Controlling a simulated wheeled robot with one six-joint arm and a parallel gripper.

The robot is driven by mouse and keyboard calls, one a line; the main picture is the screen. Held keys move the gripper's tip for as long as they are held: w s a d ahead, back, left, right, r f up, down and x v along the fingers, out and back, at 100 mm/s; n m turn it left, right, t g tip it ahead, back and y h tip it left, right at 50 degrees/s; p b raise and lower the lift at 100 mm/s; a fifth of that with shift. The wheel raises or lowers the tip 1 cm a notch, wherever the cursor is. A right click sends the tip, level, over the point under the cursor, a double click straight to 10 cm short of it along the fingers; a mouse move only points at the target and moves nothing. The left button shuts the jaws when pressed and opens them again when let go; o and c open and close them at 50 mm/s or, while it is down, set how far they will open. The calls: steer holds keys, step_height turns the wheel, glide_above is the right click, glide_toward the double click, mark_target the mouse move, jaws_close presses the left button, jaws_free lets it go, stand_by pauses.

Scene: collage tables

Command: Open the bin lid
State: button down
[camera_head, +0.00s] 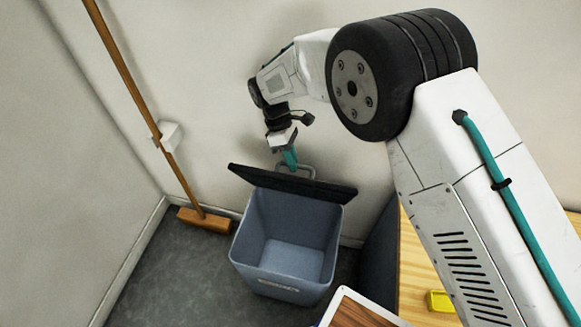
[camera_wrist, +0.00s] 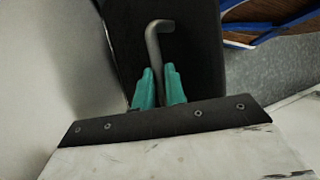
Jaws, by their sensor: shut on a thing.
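The blue-grey bin (camera_head: 284,245) stands on the floor by the back wall, and its inside shows empty. Its dark lid (camera_head: 300,187) is raised, tilted up along the bin's back edge. A grey bar handle (camera_head: 308,168) sticks up from the lid. My gripper (camera_head: 290,163), with teal fingers, is at the handle's left part, above the lid. In the wrist view my gripper (camera_wrist: 158,80) is shut on the handle (camera_wrist: 154,42), whose bent end shows beyond the fingertips. The dark lid (camera_wrist: 195,60) fills the middle of that view.
A broom (camera_head: 203,219) leans in the corner left of the bin, by a white wall holder (camera_head: 168,137). A wooden table (camera_head: 416,270) with a yellow item (camera_head: 439,301) stands at the right. A framed board (camera_head: 358,312) is at the bottom.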

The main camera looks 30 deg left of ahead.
steer(key=shift+w+d+f, duration=0.1)
steer(key=shift+d+f, duration=0.1)
steer(key=shift+f, duration=0.15)
steer(key=c, duration=1.5)
jaws_free()
steer(key=shift+o, duration=0.2)
steer(key=shift+a+r, duration=0.1)
step_height(320, 180, up, 4)
steer(key=shift+f, duration=0.1)
steer(key=s+d+r, duration=0.1)
steer(key=s+d, duration=0.9)
steer(key=s, duration=0.2)
steer(key=shift+d, duration=0.25)
